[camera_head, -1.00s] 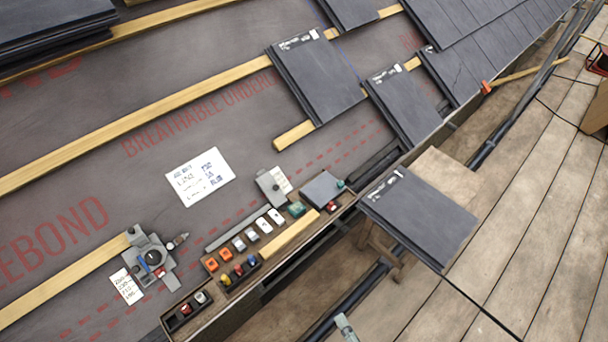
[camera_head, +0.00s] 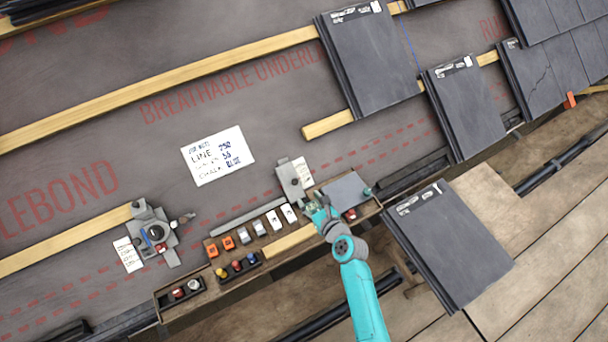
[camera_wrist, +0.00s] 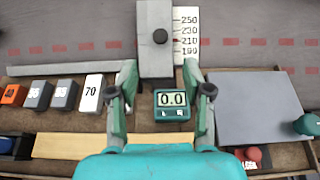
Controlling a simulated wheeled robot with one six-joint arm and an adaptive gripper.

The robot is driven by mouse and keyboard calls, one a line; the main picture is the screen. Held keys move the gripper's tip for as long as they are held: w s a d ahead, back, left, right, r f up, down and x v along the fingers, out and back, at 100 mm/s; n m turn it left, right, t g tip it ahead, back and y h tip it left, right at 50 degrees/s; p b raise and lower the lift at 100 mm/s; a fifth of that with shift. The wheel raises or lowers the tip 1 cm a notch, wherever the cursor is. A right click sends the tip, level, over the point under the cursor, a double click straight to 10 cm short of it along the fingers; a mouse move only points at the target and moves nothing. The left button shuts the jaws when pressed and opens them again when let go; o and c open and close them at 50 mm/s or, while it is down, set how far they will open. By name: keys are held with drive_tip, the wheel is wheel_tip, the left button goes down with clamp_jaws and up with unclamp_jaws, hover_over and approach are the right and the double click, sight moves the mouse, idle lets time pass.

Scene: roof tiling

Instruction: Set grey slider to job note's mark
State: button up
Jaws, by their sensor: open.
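A grey plate with a black knob (camera_wrist: 160,37), which looks like the grey slider, lies above my fingertips in the wrist view. A white scale (camera_wrist: 186,35) along its right side reads 250, 230, 210, 190. The plate also shows in the head view (camera_head: 290,182). The white job note (camera_head: 218,157) lies on the underlay; its handwriting includes LINE and BLUE, but the line number is not certain. My gripper (camera_wrist: 163,78) is open and empty, its fingers on either side of a teal gauge (camera_wrist: 172,104) reading 0.0. It also shows in the head view (camera_head: 320,208).
A wooden tray (camera_head: 215,275) holds orange, grey and white blocks (camera_wrist: 90,93). A grey pad (camera_wrist: 257,105) lies right of my gripper. Another grey device (camera_head: 153,233) with a dial and a number card stands at left. Slates (camera_head: 450,245) lie at right.

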sight(295, 182)
drive_tip(key=shift+w+a+f, duration=0.2)
drive_tip(key=shift+w+a, duration=0.15)
drive_tip(key=shift+w, duration=0.2)
drive_tip(key=x, duration=0.9)
drive_tip(key=shift+w+a+f, duration=0.15)
drive_tip(key=shift+w, duration=0.05)
drive_tip(key=shift+c, duration=0.3)
clamp_jaws()
